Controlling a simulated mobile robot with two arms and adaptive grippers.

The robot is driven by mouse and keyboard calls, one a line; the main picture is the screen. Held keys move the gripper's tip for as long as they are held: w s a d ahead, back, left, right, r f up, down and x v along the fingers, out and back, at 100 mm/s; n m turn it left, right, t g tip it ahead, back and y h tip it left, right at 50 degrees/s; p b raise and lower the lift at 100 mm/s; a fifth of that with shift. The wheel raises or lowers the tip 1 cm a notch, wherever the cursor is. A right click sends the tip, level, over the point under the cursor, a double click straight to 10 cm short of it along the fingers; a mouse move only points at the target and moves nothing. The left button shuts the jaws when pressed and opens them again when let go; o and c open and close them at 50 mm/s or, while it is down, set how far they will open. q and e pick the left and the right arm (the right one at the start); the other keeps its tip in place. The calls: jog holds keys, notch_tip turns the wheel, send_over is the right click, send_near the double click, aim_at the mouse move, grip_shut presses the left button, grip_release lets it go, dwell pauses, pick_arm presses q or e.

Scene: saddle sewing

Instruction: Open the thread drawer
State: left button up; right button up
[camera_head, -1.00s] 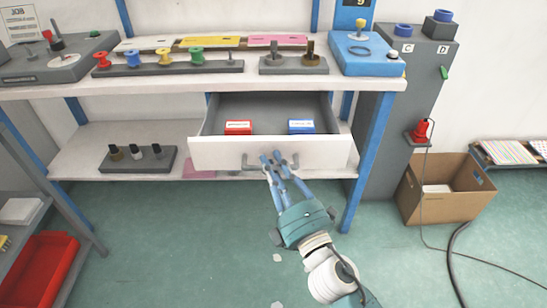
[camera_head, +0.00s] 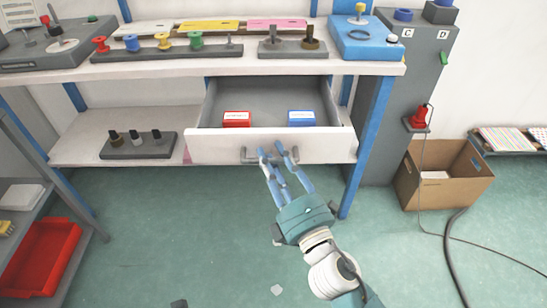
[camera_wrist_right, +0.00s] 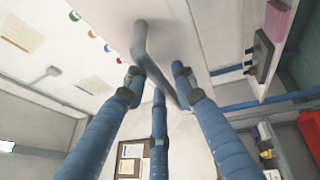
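The thread drawer (camera_head: 220,148) is a white-fronted drawer with a grey inside, under the worktop. It stands pulled out, with its inside visible. A red box (camera_head: 236,119) and a blue box (camera_head: 301,118) lie in it. Its grey bar handle (camera_head: 248,156) is on the front and shows large in the right wrist view (camera_wrist_right: 160,72). My right gripper (camera_head: 278,150) is at the handle, its blue fingers closed around the bar; the fingertips (camera_wrist_right: 157,80) sit on both sides of it. The exact contact is partly hidden. My left gripper is not in view.
The worktop (camera_head: 200,70) above carries a rack of coloured spools (camera_head: 165,45) and a blue device (camera_head: 365,37). A lower shelf (camera_head: 80,151) holds a dark block with bottles. A grey cabinet and a cardboard box (camera_head: 440,180) stand right.

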jog(key=shift+s+f, duration=0.1)
jog(key=shift+s, duration=0.05)
jog(key=v, duration=1.1)
jog(key=shift+s+d, duration=0.2)
jog(key=shift+s, duration=0.1)
jog(key=shift+f, duration=0.1)
